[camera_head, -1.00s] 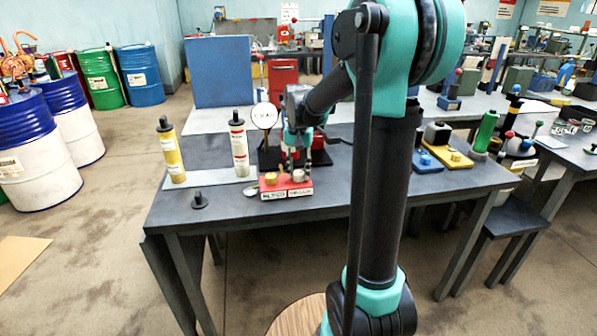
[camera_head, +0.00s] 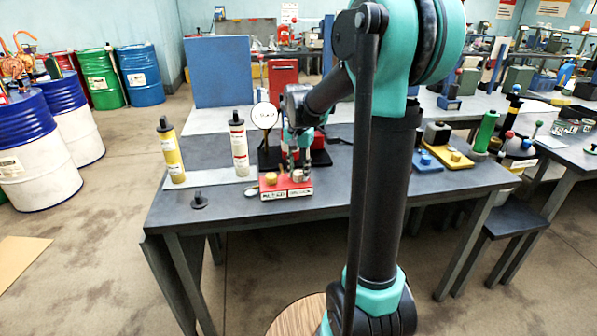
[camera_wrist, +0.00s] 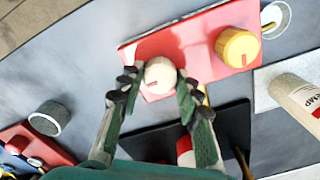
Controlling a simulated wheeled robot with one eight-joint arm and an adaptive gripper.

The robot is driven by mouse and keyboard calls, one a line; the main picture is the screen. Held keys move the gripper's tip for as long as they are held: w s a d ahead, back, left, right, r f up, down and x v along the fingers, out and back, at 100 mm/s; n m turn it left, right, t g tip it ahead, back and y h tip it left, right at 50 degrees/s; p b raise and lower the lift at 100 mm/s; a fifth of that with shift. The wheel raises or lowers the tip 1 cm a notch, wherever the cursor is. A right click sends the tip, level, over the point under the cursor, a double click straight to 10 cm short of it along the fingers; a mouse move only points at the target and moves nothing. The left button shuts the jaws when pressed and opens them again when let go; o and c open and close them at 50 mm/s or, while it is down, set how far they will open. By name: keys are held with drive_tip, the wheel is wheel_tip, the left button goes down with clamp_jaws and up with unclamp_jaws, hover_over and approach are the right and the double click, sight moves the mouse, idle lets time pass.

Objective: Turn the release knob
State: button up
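A red block (camera_head: 283,188) lies on the grey table. It carries a yellow knob (camera_head: 271,179) and a cream knob (camera_head: 297,176), with white label strips on its front. I cannot read which knob is the release one. In the wrist view the cream knob (camera_wrist: 159,75) has a small red mark on its face; the yellow knob (camera_wrist: 237,47) is to its right. My gripper (camera_wrist: 157,85) points down at the cream knob, one finger on each side. A narrow gap seems to remain between fingers and knob. In the head view my gripper (camera_head: 297,161) is above that block.
A round white dial (camera_head: 264,115) stands behind the block. A white bottle (camera_head: 239,146) and a yellow bottle (camera_head: 171,152) stand to its left, with a small black piece (camera_head: 199,201) in front. A yellow-and-blue fixture (camera_head: 448,157) is to the right. The table's front edge is clear.

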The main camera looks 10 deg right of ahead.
sight(299, 172)
drive_tip(key=o, duration=0.4)
wheel_tip(299, 172, up, 12)
idle(0.6)
drive_tip(key=s+f+n, duration=0.1)
drive_tip(key=s+f, duration=0.2)
drive_tip(key=s+d+f+n+t, duration=0.1)
drive_tip(key=s+f, duration=0.2)
drive_tip(key=f, duration=0.1)
drive_tip(key=s+d+f+n, duration=0.1)
drive_tip(key=s+f, duration=0.1)
drive_tip(key=f, duration=0.1)
drive_tip(key=shift+s+d+f+t, duration=0.1)
drive_tip(key=shift+s+f+t, duration=0.1)
drive_tip(key=shift+s+t, duration=0.2)
drive_tip(key=s+f+n, duration=0.1)
drive_tip(key=s+f, duration=0.3)
drive_tip(key=s+d+f+n+t, duration=0.1)
drive_tip(key=s+f, duration=0.3)
drive_tip(key=s+f+n+t, duration=0.1)
drive_tip(key=s+f+n, duration=0.1)
drive_tip(key=s+f, duration=0.2)
drive_tip(key=shift+s+d, duration=0.35)
drive_tip(key=shift+s, duration=0.25)
